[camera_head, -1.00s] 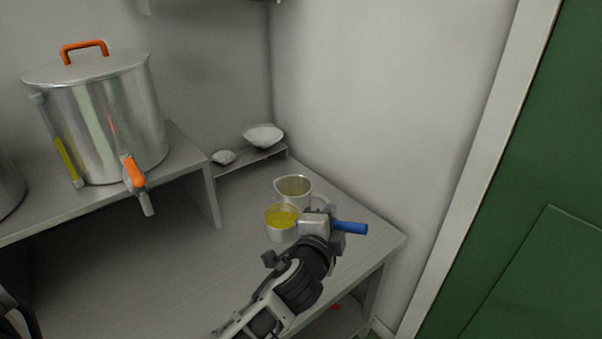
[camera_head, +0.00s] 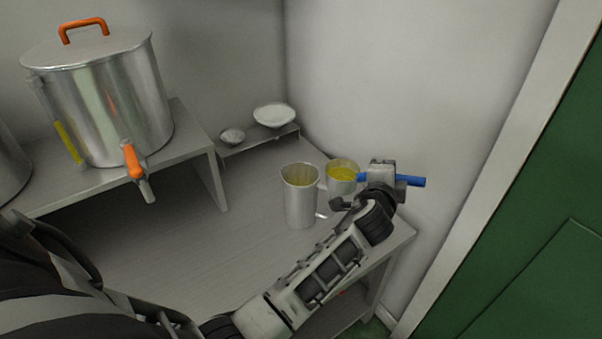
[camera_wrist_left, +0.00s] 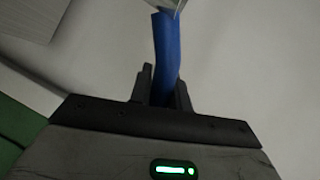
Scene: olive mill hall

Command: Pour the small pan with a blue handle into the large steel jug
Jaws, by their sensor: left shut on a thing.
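The small steel pan (camera_head: 341,187) holds yellow liquid and looks about level in the head view. My left gripper (camera_head: 382,172) is shut on its blue handle (camera_head: 415,182). The handle (camera_wrist_left: 166,50) also shows between the fingers in the left wrist view, where only a sliver of the pan shows at the top edge. The large steel jug (camera_head: 300,207) stands upright on the bench, just left of the pan. Its inside looks yellowish; I cannot tell whether it holds liquid. The pan's exact height over the bench is unclear. My right gripper is not in view.
A large lidded steel tank (camera_head: 108,105) with an orange tap (camera_head: 133,160) stands on a raised shelf at left. The wall is close behind the gripper. The bench (camera_head: 190,250) is clear left of the jug.

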